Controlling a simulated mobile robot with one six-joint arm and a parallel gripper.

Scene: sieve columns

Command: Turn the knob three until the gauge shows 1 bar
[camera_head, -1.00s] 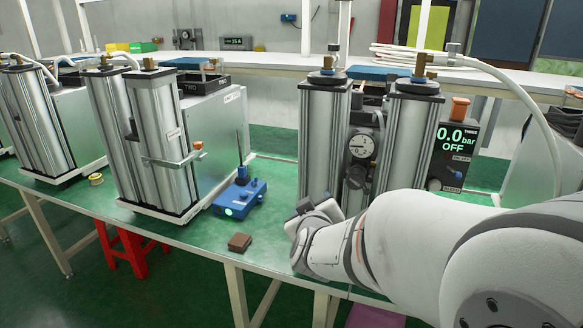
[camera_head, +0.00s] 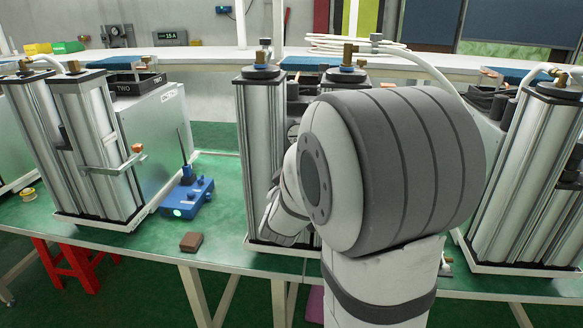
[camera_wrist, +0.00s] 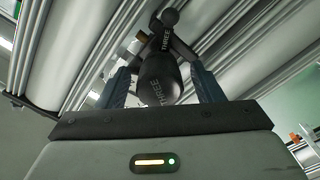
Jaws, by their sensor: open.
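The black knob marked THREE (camera_wrist: 160,82) is in the middle of the wrist view, with its end toward the camera. My gripper (camera_wrist: 162,72) is open, with one finger on each side of the knob. Whether either finger touches it, I cannot tell. In the head view, column unit three (camera_head: 257,150) stands behind my arm, which covers its right column and its display. Only a sliver of the gauge (camera_head: 293,130) shows beside my arm, and its reading is hidden.
A blue box with an antenna (camera_head: 186,197) and a brown block (camera_head: 191,242) lie on the green bench left of unit three. Unit two (camera_head: 95,150) stands farther left. Another column unit (camera_head: 515,170) stands close on the right. A white hose arches above my arm.

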